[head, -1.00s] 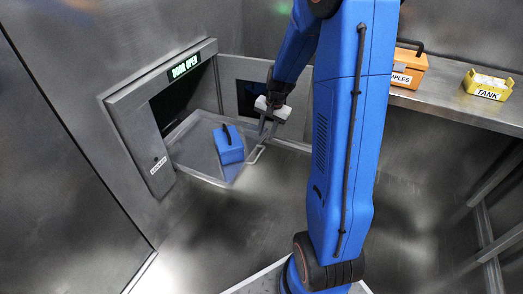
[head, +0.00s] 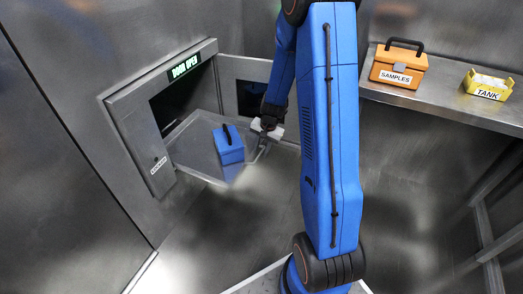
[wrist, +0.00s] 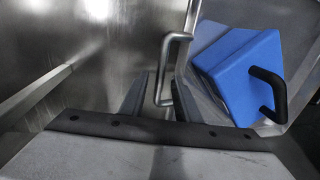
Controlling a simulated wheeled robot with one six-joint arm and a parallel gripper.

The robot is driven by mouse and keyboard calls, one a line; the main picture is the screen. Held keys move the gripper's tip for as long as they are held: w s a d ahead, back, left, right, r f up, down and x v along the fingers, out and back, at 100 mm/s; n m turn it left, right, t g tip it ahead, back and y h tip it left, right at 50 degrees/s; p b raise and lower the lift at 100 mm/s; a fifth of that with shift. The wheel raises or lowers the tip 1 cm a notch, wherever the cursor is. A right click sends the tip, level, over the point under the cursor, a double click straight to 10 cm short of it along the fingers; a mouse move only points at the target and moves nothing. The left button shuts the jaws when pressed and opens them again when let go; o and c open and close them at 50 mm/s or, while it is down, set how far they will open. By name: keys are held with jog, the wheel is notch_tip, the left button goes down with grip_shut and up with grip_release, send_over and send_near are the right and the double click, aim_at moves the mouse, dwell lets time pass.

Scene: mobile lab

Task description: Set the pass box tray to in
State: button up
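The pass box tray (head: 190,162) is slid out of the pass box (head: 160,120), whose sign reads "DOOR OPEN". A blue case (head: 229,144) with a black handle stands on the tray; it also shows in the wrist view (wrist: 238,72). My gripper (head: 262,147) is at the tray's outer edge. In the wrist view my gripper's fingers (wrist: 158,98) are apart, and the tray's metal handle (wrist: 166,68) shows between them. I cannot tell whether either finger touches the handle. In the head view my gripper partly hides the handle.
The pass box door (head: 245,88) stands open behind the tray. A steel shelf (head: 440,103) at the right bears an orange "SAMPLES" case (head: 397,66) and a yellow "TANK" box (head: 488,84). The floor in front of the tray is clear.

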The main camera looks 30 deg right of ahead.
jog(key=shift+c, duration=0.2)
grip_shut()
send_over(200, 141)
dwell(0.4)
jog(key=shift+o, duration=0.2)
grip_release()
notch_tip(200, 141, up, 12)
jog(key=s+d, duration=0.1)
jog(key=s, duration=0.1)
jog(key=shift+d, duration=0.2)
jog(key=shift+f, duration=0.15)
